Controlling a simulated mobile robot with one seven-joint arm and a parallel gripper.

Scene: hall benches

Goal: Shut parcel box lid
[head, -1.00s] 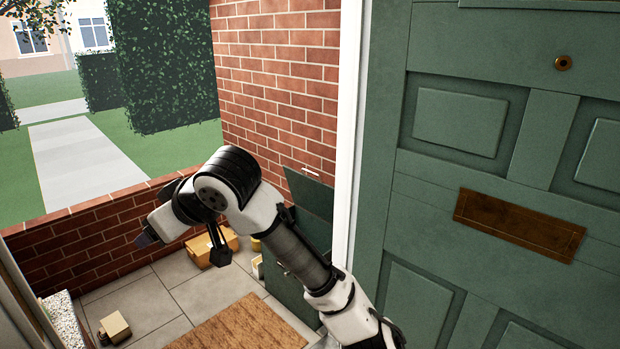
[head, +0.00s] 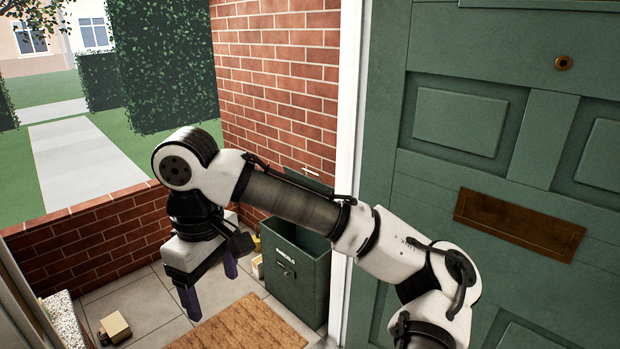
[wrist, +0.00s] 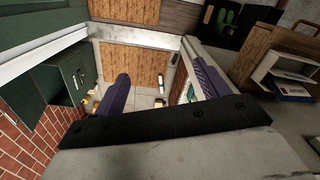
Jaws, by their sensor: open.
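The green parcel box (head: 297,283) stands on the paving against the brick wall, beside the door frame. Its top is uncovered and I see into its dark inside. The raised green lid (head: 320,184) stands up at the back, mostly hidden behind my arm. My gripper (head: 210,286) points down, left of the box and apart from it, with its two purple fingers spread and nothing between them. In the wrist view the box (wrist: 72,84) is at the left, outside the open fingers of my gripper (wrist: 162,72).
A brown doormat (head: 245,325) lies in front of the box. A small carton (head: 115,327) sits on the paving at left. A low brick wall (head: 75,245) bounds the porch. The green door (head: 480,150) fills the right side.

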